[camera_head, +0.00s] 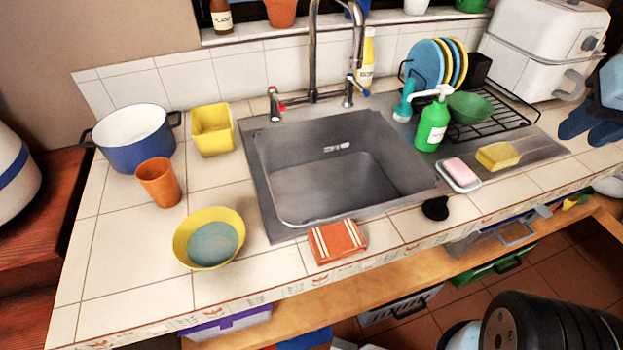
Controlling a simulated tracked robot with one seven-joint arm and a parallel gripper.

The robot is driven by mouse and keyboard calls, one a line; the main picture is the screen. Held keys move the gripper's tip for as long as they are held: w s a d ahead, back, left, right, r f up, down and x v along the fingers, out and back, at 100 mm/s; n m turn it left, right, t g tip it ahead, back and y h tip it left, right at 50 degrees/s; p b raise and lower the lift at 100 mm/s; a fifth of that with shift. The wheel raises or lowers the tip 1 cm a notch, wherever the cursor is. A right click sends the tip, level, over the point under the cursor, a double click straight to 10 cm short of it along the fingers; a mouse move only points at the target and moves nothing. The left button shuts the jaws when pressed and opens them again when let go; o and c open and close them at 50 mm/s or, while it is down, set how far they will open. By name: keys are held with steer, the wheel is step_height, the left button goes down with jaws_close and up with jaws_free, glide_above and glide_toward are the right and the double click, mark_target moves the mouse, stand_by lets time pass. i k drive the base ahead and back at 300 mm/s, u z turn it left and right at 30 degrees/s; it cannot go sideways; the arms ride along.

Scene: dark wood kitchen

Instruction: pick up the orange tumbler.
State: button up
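The orange tumbler (159,182) stands upright on the white tiled counter, left of the sink. It is just in front of the blue pot and behind the yellow bowl. My gripper (583,136) shows at the right edge, a pale blue body with two dark blue fingers, partly cut off by the frame. The fingers look apart, with nothing seen between them. It is far to the right of the tumbler, on the other side of the sink.
A blue pot (136,152), yellow square container (212,142) and yellow bowl (185,240) surround the tumbler. The sink (278,222) with its tall faucet (313,50) fills the middle. A dish rack (519,104) and green bottle (432,126) stand right. The counter's front left is clear.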

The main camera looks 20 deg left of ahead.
mark_target(157, 177)
steer(key=u, duration=1.15)
steer(key=k, duration=0.9)
steer(key=u, duration=0.05)
steer(key=i, duration=0.9)
steer(key=z, duration=0.1)
